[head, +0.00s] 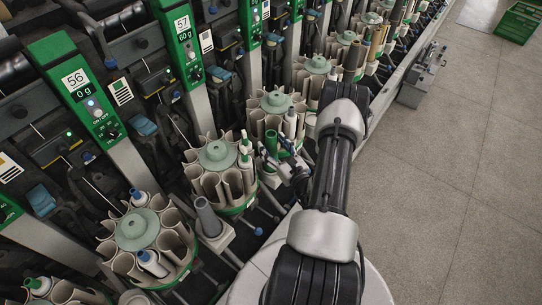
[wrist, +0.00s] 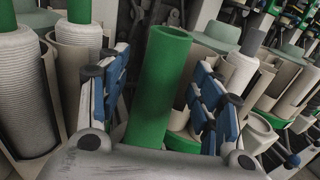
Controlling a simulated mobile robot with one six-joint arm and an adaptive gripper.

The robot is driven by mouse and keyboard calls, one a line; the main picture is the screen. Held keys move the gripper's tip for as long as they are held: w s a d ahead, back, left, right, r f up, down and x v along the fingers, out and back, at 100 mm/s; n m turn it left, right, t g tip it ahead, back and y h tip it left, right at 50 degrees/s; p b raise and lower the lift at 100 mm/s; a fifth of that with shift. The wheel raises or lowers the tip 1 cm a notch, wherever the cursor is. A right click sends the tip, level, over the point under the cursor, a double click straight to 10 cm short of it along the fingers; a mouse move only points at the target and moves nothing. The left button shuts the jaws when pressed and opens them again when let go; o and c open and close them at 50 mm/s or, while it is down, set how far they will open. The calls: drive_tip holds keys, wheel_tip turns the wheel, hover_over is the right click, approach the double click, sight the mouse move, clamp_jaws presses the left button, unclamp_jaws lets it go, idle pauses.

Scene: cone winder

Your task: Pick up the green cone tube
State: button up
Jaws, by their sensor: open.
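The green cone tube (wrist: 160,85) stands in the middle of the wrist view, leaning slightly right in the picture. In the head view the tube (head: 271,142) shows small beside my gripper, near a round magazine. My gripper (wrist: 157,92) is open, with one blue-padded finger on each side of the tube. I cannot tell whether either finger touches it. In the head view my gripper (head: 279,157) is at the end of my arm, partly dark against the machine.
Round magazines with cream pockets (head: 216,170) and yarn bobbins line the machine; another (head: 138,231) is nearer. A grey cone tube (head: 208,217) stands on a peg at front. A white yarn bobbin (wrist: 22,85) stands close left of my gripper.

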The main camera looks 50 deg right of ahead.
drive_tip(key=shift+x, duration=0.85)
drive_tip(key=shift+c, duration=0.2)
drive_tip(key=c, duration=1)
drive_tip(key=shift+c, duration=0.2)
